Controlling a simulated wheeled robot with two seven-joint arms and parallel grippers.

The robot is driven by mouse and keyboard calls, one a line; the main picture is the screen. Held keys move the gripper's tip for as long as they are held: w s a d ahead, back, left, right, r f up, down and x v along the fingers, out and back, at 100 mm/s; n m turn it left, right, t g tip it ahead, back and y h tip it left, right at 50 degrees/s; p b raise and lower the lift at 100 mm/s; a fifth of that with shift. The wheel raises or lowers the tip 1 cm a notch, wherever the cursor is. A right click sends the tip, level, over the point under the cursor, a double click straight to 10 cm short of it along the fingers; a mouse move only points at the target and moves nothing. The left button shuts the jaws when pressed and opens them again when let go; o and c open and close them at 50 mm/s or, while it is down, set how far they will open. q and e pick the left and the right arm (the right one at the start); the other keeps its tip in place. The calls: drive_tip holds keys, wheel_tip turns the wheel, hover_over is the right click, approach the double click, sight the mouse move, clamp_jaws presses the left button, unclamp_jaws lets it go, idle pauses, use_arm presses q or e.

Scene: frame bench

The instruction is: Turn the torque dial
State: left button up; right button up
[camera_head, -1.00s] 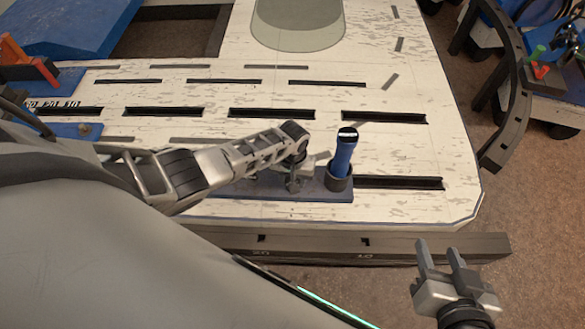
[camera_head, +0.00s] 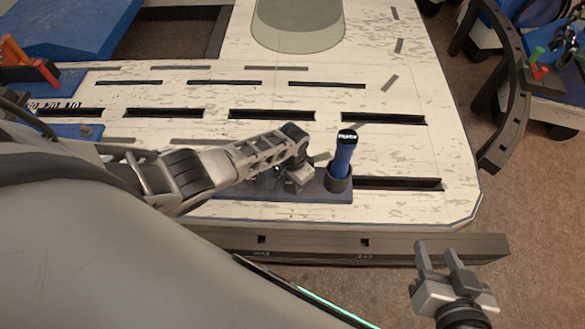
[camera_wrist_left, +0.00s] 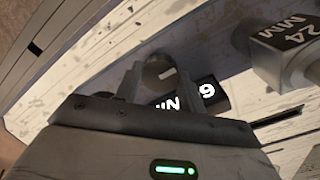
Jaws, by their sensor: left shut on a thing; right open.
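The torque dial (camera_wrist_left: 160,72) is a small round grey knob with a light mark on its top. In the left wrist view it sits between the two fingers of my left gripper (camera_wrist_left: 155,84), which is shut on it. A dark label with white characters (camera_wrist_left: 190,98) lies beside it, partly hidden by the gripper. In the head view my left gripper (camera_head: 297,180) is low over the blue base plate (camera_head: 318,193), and the dial is hidden there. My right gripper (camera_head: 447,262) is open and empty, off the bench's front edge.
A blue-handled tool (camera_head: 343,158) stands in a dark holder (camera_head: 338,181) just right of my left gripper. A part marked 24 MM (camera_wrist_left: 285,35) shows close by in the wrist view. The slotted white bench top (camera_head: 420,150) is clear to the right.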

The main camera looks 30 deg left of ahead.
drive_tip(key=shift+r, duration=0.1)
idle(0.3)
use_arm(q)
drive_tip(key=o, duration=1)
drive_tip(key=shift+c, duration=0.2)
drive_tip(key=shift+r, duration=0.1)
use_arm(e)
drive_tip(key=shift+r, duration=0.1)
use_arm(q)
drive_tip(key=shift+r+p, duration=0.3)
drive_tip(key=shift+r, duration=0.1)
wheel_tip(320, 180, up, 15)
drive_tip(key=p, duration=0.6)
use_arm(e)
drive_tip(key=shift+s+d+r+g+h, duration=0.1)
drive_tip(key=shift+d+r+g+h, duration=0.1)
drive_tip(key=shift+r, duration=0.35)
drive_tip(key=shift+s+d+r+g+h, duration=0.1)
drive_tip(key=shift+d+r+h, duration=0.1)
drive_tip(key=shift+r, duration=0.3)
